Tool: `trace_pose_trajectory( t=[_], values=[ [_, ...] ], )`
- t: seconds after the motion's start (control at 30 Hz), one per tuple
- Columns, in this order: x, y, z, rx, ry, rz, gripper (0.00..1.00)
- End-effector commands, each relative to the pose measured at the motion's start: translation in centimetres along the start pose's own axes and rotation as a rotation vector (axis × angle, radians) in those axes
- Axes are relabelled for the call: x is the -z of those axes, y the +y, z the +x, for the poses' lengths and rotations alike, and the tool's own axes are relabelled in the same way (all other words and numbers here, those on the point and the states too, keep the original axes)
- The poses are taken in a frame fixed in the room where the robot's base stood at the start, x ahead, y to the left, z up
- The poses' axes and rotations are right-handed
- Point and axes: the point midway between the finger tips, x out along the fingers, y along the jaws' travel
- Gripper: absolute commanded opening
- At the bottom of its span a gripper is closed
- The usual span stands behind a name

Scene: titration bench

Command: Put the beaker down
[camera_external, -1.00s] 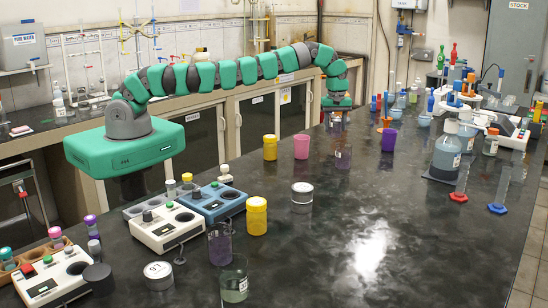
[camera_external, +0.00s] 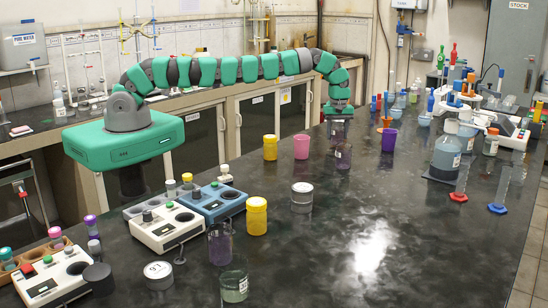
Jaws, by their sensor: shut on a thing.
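My gripper (camera_external: 338,111) is at the far side of the dark bench, pointing down at the end of my green arm. It is shut on a small clear beaker (camera_external: 338,131) just beneath it. The beaker looks upright; I cannot tell whether its base touches the bench top (camera_external: 400,205). The fingertips are small and partly merge with the beaker's rim.
A labelled glass vessel (camera_external: 343,157) stands just in front of the held beaker. The bench's middle right is clear.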

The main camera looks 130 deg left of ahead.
Motion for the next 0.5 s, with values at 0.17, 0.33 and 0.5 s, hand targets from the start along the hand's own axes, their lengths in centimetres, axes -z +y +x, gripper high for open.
trace_pose_trajectory(
  t=[0.17, 0.33, 0.5],
  values=[
    [-0.03, 0.01, 0.89, -0.001, 0.0, 0.0, 0.27],
    [-0.02, 0.03, 0.88, -0.002, 0.0, 0.0, 0.27],
    [-0.01, 0.03, 1.12, -0.002, 0.0, 0.0, 0.61]
  ],
)
